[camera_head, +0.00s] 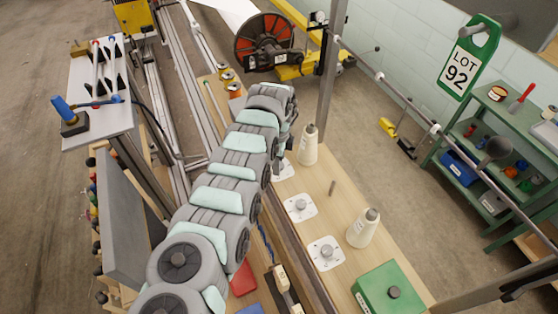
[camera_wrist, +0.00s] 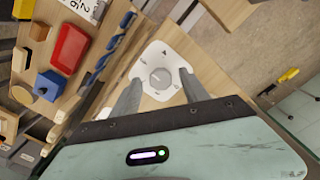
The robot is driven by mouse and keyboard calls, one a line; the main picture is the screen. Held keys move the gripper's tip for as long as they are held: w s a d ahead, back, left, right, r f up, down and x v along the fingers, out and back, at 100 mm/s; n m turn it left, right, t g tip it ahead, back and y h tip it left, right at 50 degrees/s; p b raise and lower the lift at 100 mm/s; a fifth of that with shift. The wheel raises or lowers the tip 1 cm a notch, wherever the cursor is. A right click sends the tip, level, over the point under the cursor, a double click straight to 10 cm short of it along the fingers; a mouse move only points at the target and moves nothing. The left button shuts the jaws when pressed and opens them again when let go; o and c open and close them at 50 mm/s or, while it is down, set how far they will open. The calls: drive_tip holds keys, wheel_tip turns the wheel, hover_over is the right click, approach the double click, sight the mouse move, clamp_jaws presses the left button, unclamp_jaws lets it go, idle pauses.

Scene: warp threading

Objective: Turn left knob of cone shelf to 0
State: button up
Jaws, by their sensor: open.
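The wooden cone shelf (camera_head: 343,203) carries a row of white dial plates with grey knobs. The leftmost, farthest plate (camera_head: 285,171) is partly hidden by my arm in the head view. Two other knobs, the middle knob (camera_head: 300,204) and the near knob (camera_head: 326,251), are in plain view. In the wrist view, a round knob (camera_wrist: 160,77) on a white plate with dark marks lies between the fingertips of my gripper (camera_wrist: 160,86). The fingers are apart, one on each side of it. I cannot tell whether they touch it. The dial's marks are too small to read.
White yarn cones (camera_head: 308,147) (camera_head: 362,229) stand on the shelf near the plates. A green box (camera_head: 391,290) sits at its near end. A metal rail runs above the right side.

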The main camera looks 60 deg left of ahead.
drive_tip(key=shift+f, duration=0.25)
clamp_jaws()
idle(0.5)
